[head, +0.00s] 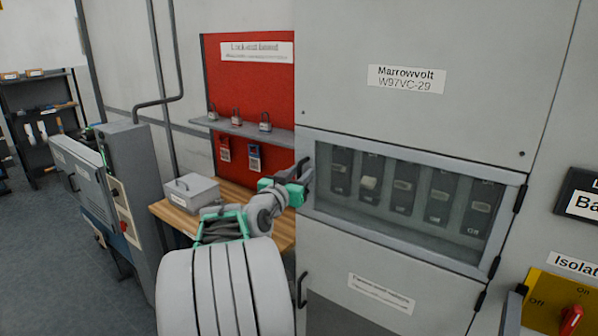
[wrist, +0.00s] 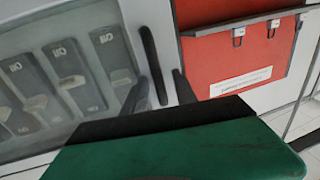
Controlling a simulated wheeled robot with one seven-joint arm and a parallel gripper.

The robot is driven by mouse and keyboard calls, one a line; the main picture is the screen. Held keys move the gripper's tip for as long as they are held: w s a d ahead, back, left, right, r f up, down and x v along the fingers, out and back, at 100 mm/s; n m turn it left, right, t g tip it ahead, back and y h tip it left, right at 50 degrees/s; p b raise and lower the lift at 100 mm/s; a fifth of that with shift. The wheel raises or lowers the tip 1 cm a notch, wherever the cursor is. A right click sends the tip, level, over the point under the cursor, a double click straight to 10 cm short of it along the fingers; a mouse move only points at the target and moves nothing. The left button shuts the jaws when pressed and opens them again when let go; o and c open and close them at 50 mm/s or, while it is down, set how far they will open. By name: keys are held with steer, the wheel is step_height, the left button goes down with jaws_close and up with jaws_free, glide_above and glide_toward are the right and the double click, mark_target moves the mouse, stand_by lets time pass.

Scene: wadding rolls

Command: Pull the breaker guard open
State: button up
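The breaker guard (head: 420,245) is a clear window in a light grey frame on the grey cabinet, with black hinges on its right side. It looks shut, with several breakers behind it. Its black bar handle (wrist: 151,60) is at the guard's edge in the wrist view; in the head view my gripper largely hides it. My gripper (head: 304,177) is at the guard's left edge. In the wrist view its two dark fingers (wrist: 160,90) are apart, with the handle's end showing between them. I cannot tell whether either finger touches the handle.
A red lockout board (head: 252,90) with a shelf of padlocks is left of the cabinet. A grey box (head: 190,192) sits on a wooden bench (head: 172,217) below. A lower door handle (head: 302,290) is under the guard. A yellow isolator panel (head: 545,300) is at right.

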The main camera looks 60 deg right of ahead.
jaws_close()
stand_by(0.3)
stand_by(1.1)
